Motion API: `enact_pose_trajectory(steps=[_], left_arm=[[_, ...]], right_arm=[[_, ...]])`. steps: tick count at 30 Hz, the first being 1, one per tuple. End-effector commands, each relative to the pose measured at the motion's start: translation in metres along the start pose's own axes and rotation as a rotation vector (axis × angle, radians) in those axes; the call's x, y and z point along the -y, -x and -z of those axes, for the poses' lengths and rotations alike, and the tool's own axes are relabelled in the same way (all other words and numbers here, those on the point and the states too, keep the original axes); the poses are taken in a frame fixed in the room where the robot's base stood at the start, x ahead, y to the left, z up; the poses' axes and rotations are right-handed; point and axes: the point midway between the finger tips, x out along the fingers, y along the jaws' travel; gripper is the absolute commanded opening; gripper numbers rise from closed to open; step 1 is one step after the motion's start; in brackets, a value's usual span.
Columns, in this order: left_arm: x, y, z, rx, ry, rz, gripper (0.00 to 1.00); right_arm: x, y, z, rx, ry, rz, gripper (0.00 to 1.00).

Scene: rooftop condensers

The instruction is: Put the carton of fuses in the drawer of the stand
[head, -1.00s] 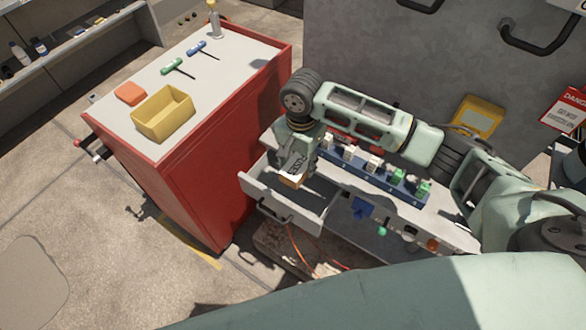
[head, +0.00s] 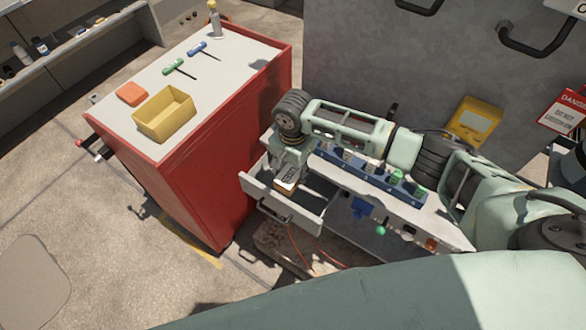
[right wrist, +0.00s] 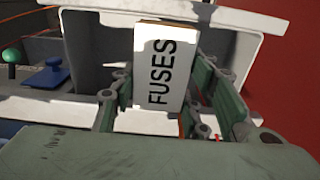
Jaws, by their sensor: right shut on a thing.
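The carton of fuses (right wrist: 160,68) is a small box with a white face lettered FUSES, and it fills the middle of the right wrist view. In the head view the carton (head: 286,188) shows below my right gripper (head: 287,180), with a brown side visible. My right gripper is shut on it, a finger on either side. The open drawer (head: 262,195) of the stand (head: 437,223) is pulled out around and under the carton. I cannot tell whether the carton touches the drawer floor. My left gripper is not in view.
A blue strip (head: 370,174) with several small parts lies on the stand. A grey wall rises behind.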

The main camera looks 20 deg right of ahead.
Motion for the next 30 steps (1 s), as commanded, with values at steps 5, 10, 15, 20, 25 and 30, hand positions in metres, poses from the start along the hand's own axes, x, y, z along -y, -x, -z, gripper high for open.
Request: enact_pose_trajectory(steps=[5, 10, 15, 20, 25, 30], left_arm=[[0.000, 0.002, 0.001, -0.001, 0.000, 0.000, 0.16], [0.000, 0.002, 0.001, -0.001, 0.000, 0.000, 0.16], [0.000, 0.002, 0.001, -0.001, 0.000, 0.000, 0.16], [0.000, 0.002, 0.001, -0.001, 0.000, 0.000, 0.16], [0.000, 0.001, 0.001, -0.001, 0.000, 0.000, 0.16], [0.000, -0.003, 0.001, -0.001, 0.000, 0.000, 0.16]], right_arm=[[0.000, -0.005, 0.000, 0.001, 0.000, -0.001, 0.15], [0.000, -0.007, 0.000, 0.000, 0.000, 0.000, 0.43], [0.000, -0.007, 0.000, 0.000, 0.000, -0.001, 0.58], [0.000, -0.007, 0.000, 0.000, 0.000, -0.001, 0.61], [0.000, -0.007, 0.000, 0.000, 0.000, 0.000, 0.61], [0.001, 0.007, 0.002, -0.003, 0.000, 0.003, 0.61]])
